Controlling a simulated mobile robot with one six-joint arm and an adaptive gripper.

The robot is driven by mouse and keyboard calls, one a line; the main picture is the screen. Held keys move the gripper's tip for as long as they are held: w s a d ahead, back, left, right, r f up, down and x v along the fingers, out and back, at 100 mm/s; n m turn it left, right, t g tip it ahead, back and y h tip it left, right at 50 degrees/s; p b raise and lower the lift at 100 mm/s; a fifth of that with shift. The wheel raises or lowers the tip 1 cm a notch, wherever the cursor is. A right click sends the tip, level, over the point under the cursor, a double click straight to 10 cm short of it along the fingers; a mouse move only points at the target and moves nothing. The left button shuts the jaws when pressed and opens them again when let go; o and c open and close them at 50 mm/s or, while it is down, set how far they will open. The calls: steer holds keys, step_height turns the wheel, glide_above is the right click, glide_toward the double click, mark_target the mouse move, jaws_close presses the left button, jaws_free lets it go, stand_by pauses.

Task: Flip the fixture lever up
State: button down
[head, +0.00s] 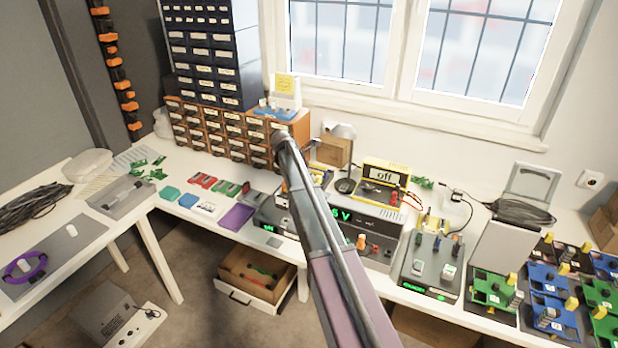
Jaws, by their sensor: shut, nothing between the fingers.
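A grey sloped fixture (432,264) stands on the white bench right of centre, with small upright levers or switches (446,271) on its top and a green-lit display on its front edge. Another grey device (275,216) with a green-lit front sits left of my arm and is partly hidden by it. I cannot tell for sure which one carries the lever, nor which way a lever points. My arm rises from the bottom centre to a bend in front of the orange drawers. My gripper does not show; it may be hidden behind the arm.
A power supply (382,242) with green digits stands beside my arm, with a yellow meter (385,174) reading "off" above it. Green and blue circuit boards (548,280) crowd the right end. An open drawer (256,275) hangs below the bench. Drawer cabinets (215,128) stand behind.

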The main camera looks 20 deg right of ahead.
steer(key=shift+r, duration=0.15)
steer(key=shift+r+p, duration=0.65)
steer(key=shift+p, duration=0.15)
steer(key=shift+a, duration=0.15)
steer(key=w+p+v, duration=0.1)
steer(key=p+v, duration=0.9)
steer(key=v, duration=0.3)
steer(key=shift+a+f+p, duration=0.2)
steer(key=shift+a+p, duration=0.05)
steer(key=shift+p, duration=0.05)
stand_by(0.3)
steer(key=shift+s, duration=0.1)
